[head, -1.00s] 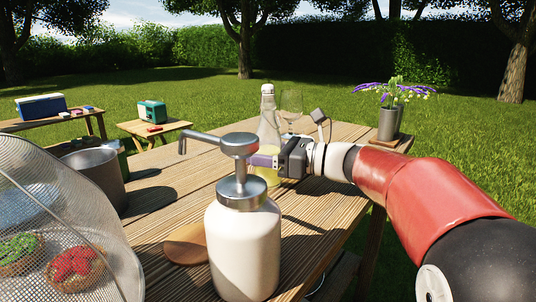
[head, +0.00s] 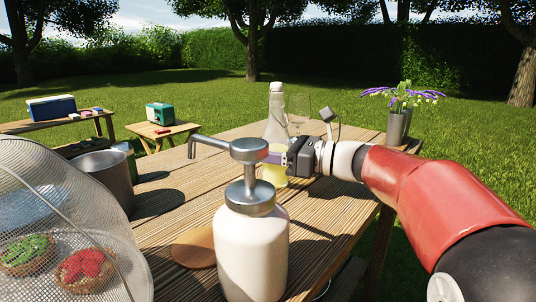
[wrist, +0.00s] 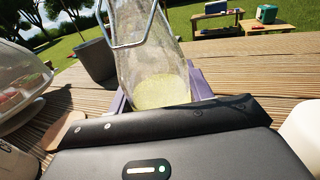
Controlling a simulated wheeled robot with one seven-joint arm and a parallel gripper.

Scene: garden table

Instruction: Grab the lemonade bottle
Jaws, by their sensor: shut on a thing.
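The lemonade bottle (head: 276,124) is clear glass with a pale stopper and some yellow liquid low inside. In the head view it stands upright beyond the white pump dispenser, which hides part of it. My gripper (head: 275,158) reaches it from the right and is shut on it. In the wrist view the bottle (wrist: 150,60) stands between the purple fingers, with its wire clasp and yellow liquid showing. I cannot tell whether its base touches the table.
The white pump dispenser (head: 251,245) stands close in front on the wooden table (head: 165,230). A wine glass (head: 299,108) stands just behind the bottle. A flower vase (head: 397,128) stands at the far right.

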